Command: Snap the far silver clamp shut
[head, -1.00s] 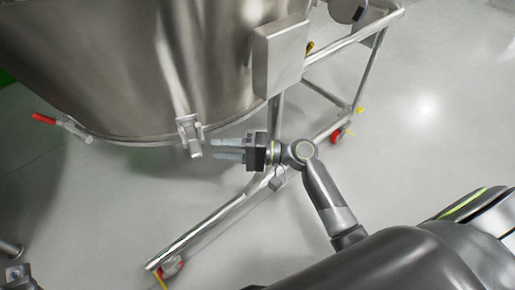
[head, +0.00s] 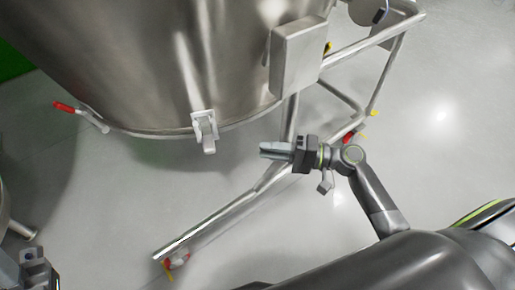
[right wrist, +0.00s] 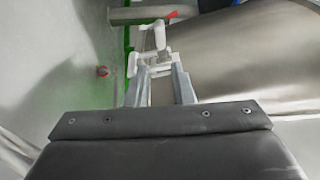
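A silver clamp (head: 204,132) sits on the lower rim of the large steel vessel (head: 150,60). Its light lever hangs down, sticking out from the rim. My right gripper (head: 263,150) is to the right of this clamp and apart from it, pointing left with nothing in it. In the head view its fingers overlap. In the right wrist view the fingers (right wrist: 160,72) are spread with a gap, and the pale clamp (right wrist: 148,56) shows just beyond the tips.
A grey box (head: 298,56) is fixed to the vessel above my right gripper. A tubular frame (head: 215,215) with casters runs beneath and behind the gripper. The floor below the vessel rim is mostly clear.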

